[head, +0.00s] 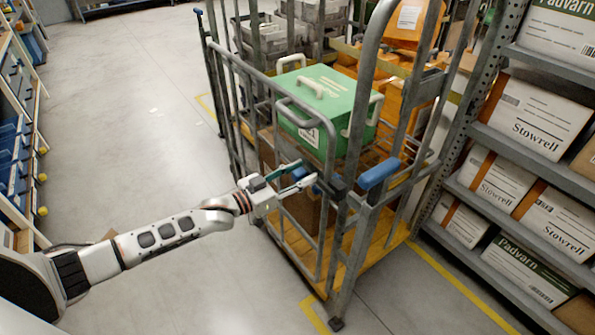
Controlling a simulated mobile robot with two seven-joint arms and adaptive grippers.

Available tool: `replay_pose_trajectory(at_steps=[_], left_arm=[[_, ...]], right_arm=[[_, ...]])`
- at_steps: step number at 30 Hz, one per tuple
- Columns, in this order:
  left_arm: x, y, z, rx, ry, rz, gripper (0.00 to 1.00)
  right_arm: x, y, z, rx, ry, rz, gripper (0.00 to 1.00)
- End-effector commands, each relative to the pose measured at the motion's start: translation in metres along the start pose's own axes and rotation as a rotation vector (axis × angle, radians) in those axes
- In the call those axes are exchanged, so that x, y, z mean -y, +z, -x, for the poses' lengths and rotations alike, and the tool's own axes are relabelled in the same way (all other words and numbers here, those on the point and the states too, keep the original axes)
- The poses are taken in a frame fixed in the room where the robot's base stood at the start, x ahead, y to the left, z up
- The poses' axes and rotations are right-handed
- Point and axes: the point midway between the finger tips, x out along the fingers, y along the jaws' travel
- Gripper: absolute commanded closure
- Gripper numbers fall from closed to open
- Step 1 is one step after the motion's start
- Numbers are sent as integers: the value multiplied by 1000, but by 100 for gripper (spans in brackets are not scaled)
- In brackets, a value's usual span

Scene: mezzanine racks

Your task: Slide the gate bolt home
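A grey tubular roll cage (357,95) with a barred gate (262,88) stands at the centre of the head view. A dark and blue fitting, which looks like the gate bolt (328,187), sits at the gate's front edge beside the corner post. My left gripper (306,173) reaches in from the left, its two fingers spread apart. Its fingertips are close to the left end of this fitting; I cannot tell whether they touch it. Nothing shows between the fingers. A thicker blue grip (379,174) is on the cage, right of the post. My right gripper is out of view.
A green case (325,108) with white handles stands inside the cage, above a yellow-orange base (368,246). Shelves of cartons (525,117) stand close on the right. Blue-binned racks (18,150) line the left edge. The grey floor (130,110) between is mostly clear.

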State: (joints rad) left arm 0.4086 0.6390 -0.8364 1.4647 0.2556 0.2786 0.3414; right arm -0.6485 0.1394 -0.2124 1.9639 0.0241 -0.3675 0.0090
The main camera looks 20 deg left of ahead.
Motion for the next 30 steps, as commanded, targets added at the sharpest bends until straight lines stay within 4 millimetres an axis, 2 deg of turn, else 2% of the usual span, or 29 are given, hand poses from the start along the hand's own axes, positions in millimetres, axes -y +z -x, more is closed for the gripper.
replay_pose_trajectory(at_steps=[9, 13, 17, 25, 30], left_arm=[[4, 0, 1, 2, -6, -2, 60], [5, 1, 9, 3, -7, -2, 60], [5, 2, 30, 5, -7, -2, 60], [3, 2, 85, 5, -6, -1, 60], [3, 1, 109, 4, -5, 0, 60]], right_arm=[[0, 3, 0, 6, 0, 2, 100], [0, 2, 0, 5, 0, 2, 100], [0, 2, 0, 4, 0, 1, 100], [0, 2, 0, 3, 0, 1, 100], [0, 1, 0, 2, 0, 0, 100]])
